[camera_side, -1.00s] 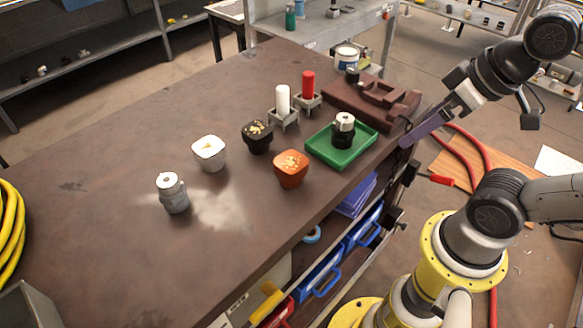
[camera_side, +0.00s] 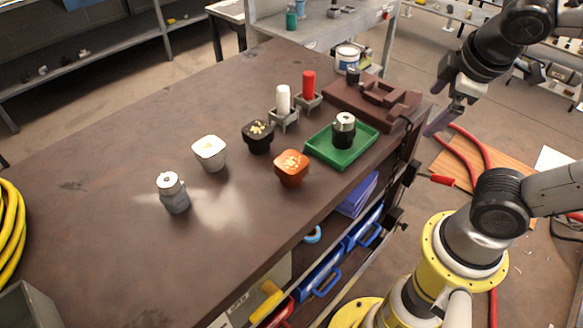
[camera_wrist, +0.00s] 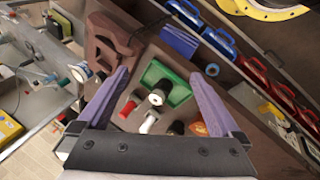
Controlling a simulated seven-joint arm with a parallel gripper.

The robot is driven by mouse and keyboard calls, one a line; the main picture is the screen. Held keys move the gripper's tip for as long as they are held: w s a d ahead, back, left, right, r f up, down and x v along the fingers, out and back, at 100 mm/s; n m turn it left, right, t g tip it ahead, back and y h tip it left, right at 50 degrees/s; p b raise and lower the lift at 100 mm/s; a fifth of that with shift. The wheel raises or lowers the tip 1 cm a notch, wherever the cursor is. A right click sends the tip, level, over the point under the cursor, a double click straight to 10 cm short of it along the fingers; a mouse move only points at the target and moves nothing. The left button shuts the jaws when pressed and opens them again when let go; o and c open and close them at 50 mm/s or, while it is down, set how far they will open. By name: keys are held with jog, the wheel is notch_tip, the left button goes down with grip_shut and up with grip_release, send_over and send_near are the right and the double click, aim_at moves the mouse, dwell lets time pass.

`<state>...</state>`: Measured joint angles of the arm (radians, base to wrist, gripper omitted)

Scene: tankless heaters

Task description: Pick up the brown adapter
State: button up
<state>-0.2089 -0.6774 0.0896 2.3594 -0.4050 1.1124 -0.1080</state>
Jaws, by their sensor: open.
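The brown adapter appears as an orange-brown rounded block (camera_side: 291,168) with pale marks on top, upright on the dark bench in front of the green tray. In the wrist view its orange top (camera_wrist: 198,129) is partly hidden by the right finger. My gripper (camera_side: 436,124) has purple fingers and hangs beyond the bench's right edge, well apart from the adapter. In the wrist view my gripper (camera_wrist: 160,73) is open, with nothing held between the fingers.
A green tray (camera_side: 318,146) holds a black-and-silver fitting (camera_side: 344,130). A black block (camera_side: 257,136), white block (camera_side: 209,153) and grey fitting (camera_side: 172,192) stand nearby. White (camera_side: 283,100) and red (camera_side: 308,86) cylinders stand behind. The bench's front left is clear.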

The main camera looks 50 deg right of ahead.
jog(key=w+d+n+t+h, duration=0.25)
jog(key=w+n+h, duration=0.2)
jog(key=n, duration=0.35)
notch_tip(320, 180, up, 3)
jog(key=n+t+y, duration=0.9)
jog(key=n+t, duration=0.3)
jog(key=n, duration=1.1)
send_over(303, 169)
jog(key=s+a, duration=0.1)
jog(key=s, duration=0.1)
jog(key=shift+g+h, duration=0.25)
jog(key=shift+h, duration=0.3)
jog(key=f, duration=1.6)
jog(key=shift+w+d, duration=0.2)
jog(key=shift+d, duration=0.2)
jog(key=shift+w+f, duration=0.1)
jog(key=shift+w, duration=3.65)
